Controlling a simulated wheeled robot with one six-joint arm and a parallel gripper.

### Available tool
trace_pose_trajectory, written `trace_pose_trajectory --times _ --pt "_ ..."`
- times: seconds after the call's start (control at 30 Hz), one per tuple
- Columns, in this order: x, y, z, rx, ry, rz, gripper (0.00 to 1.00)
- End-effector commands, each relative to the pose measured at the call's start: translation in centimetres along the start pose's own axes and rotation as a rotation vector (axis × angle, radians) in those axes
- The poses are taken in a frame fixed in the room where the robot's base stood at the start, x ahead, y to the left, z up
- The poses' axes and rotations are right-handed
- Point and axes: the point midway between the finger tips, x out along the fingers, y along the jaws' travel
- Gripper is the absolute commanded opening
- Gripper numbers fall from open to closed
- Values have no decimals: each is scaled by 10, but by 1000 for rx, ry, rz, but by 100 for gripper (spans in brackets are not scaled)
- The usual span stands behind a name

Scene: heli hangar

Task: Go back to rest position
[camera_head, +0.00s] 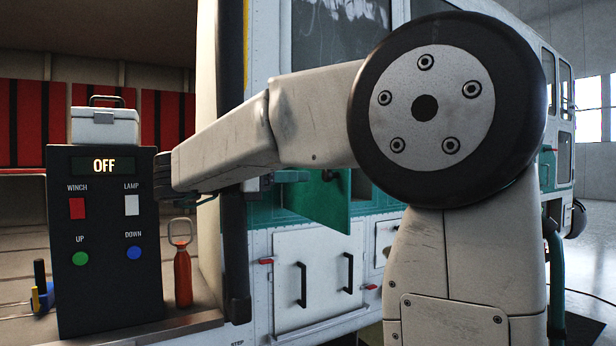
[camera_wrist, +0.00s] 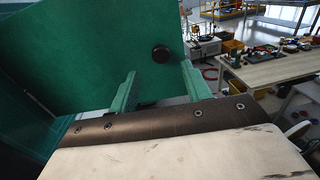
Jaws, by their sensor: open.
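My gripper (camera_wrist: 159,70) shows in the wrist view with its two green fingers apart and nothing between them. Just beyond the fingertips is a green panel (camera_wrist: 90,55) with a round dark knob (camera_wrist: 161,54). I cannot tell whether the fingers touch it. A green door (camera_head: 325,203) stands swung out from the helicopter's side, below the forearm.
The control box (camera_head: 107,300) reads OFF and stands at left with a white case (camera_head: 103,128) on top. A red bottle-shaped tool (camera_head: 183,275) stands beside it.

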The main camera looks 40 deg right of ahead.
Motion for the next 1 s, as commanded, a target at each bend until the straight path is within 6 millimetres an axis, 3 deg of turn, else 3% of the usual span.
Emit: trace_pose_trajectory --times 0.2,0.77,0.87,1.0 --pt "-18 0 0 0 1 2 48" --pt "-18 1 0 -1 0 7 48" --pt "-15 8 4 -20 -13 67 48" --pt "-10 36 18 -117 -96 308 48"
